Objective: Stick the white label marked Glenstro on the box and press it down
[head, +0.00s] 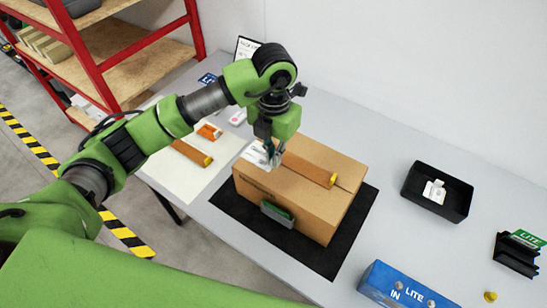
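The brown cardboard box (300,207) sits closed on a black mat (335,252) on the table. A small white label (257,154) with dark print is at the far left part of the box top, right at my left fingertips. Its print is too small to read, and I cannot tell if it lies flat or is tilted. My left gripper (273,153) points down at the box top beside the label. The finger gap is too small to make out. My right gripper is not in view.
A black tray (437,207) with white pieces stands right. A blue LITE block (402,289) is at the front. Red shelving (197,29) stands back left.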

